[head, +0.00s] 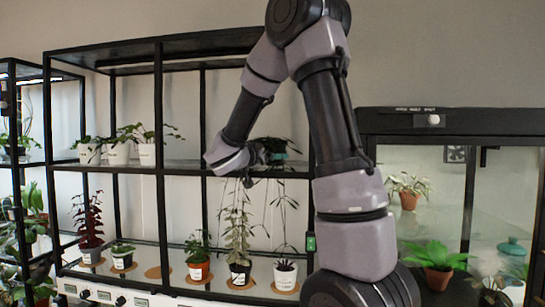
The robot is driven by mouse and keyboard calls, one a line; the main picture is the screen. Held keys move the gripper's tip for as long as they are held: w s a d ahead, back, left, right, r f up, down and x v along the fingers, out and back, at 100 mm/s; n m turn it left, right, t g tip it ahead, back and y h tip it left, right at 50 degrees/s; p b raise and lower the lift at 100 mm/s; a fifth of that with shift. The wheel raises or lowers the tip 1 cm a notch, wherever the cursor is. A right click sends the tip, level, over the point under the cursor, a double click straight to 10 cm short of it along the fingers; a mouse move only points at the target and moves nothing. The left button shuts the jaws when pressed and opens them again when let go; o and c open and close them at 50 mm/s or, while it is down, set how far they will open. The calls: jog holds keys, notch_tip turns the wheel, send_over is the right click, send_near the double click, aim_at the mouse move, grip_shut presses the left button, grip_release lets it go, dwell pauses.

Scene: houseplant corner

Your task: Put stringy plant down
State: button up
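The stringy plant (281,190) is at the right end of the black shelf unit, at upper-shelf height. It has dark leaves on top and long thin strands hanging down past the shelf, in front of or among the plants below. Its dark pot with a teal patch is partly hidden by my gripper (262,154). My gripper reaches in from the right, is at the pot and appears closed on it. The fingertips are small and dark. I cannot tell whether the pot touches the upper shelf (190,164).
Several white-potted plants (117,148) stand at the upper shelf's left. The lower shelf (145,258) holds a red-leaved plant (90,222), a tall plant (239,235) and other pots on brown discs. Black posts frame the bays. A glass cabinet (440,122) stands at right.

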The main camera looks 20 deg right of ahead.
aim_at(263, 169)
jog(key=shift+f, duration=0.25)
jog(key=o, duration=1.3)
jog(key=shift+f, duration=0.1)
jog(key=shift+v, duration=2.75)
jog(key=shift+s+a, duration=1.15)
jog(key=shift+s, duration=0.55)
jog(key=shift+s+a, duration=1.1)
jog(key=shift+s, duration=0.55)
jog(key=shift+s+a, duration=1.15)
jog(key=shift+s, duration=0.55)
